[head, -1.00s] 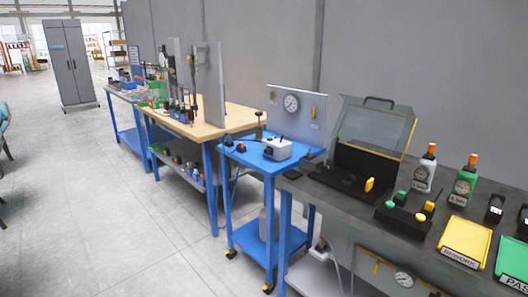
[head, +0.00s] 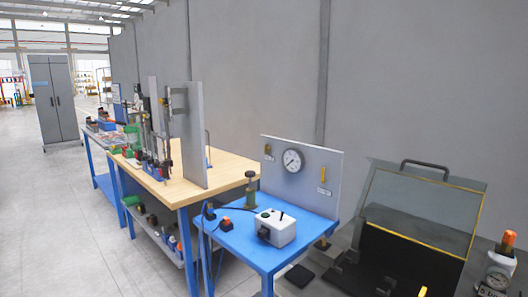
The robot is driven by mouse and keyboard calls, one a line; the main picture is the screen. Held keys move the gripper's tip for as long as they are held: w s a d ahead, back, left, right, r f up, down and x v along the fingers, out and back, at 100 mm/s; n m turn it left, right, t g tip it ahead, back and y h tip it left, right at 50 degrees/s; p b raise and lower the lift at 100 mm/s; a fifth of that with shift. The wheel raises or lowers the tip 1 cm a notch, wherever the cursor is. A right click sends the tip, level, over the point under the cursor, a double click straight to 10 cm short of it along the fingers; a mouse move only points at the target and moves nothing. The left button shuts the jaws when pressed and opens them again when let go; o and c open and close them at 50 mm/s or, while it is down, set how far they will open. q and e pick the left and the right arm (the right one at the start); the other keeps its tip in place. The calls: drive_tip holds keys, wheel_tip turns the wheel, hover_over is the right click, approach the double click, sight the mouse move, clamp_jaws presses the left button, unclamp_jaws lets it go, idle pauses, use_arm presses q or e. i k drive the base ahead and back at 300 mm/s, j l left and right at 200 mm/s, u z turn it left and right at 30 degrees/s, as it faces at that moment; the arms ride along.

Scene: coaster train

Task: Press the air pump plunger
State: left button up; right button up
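What looks like the air pump (head: 251,191) stands upright at the back left of the blue cart top (head: 312,225). It is a small olive-coloured cylinder with a dark plunger knob (head: 250,174) on top, and the knob stands clear above the body. A grey panel with a round white gauge (head: 293,160) stands behind it. A white box (head: 276,229) with a green button and a dark lever sits in front of it, with a black cable beside it. Neither of my grippers is in view.
A small orange-topped block (head: 226,224) lies at the cart's left. A wooden-topped workbench (head: 225,172) adjoins on the left. A dark table with an open clear-lidded case (head: 425,208) and a bottle (head: 497,270) is at right. The floor at left is free.

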sight(250, 174)
drive_tip(key=i+j+z, duration=0.15)
drive_tip(key=z, duration=0.65)
drive_tip(key=i+j+z, duration=0.1)
drive_tip(key=j, duration=0.25)
drive_tip(key=i+j+z, duration=0.1)
drive_tip(key=i+j, duration=0.2)
drive_tip(key=i+j+z, duration=0.15)
drive_tip(key=j, duration=0.25)
drive_tip(key=i+j+z, duration=0.1)
drive_tip(key=j, duration=0.25)
drive_tip(key=i+j+z, duration=0.1)
drive_tip(key=i+j, duration=0.15)
drive_tip(key=j, duration=0.15)
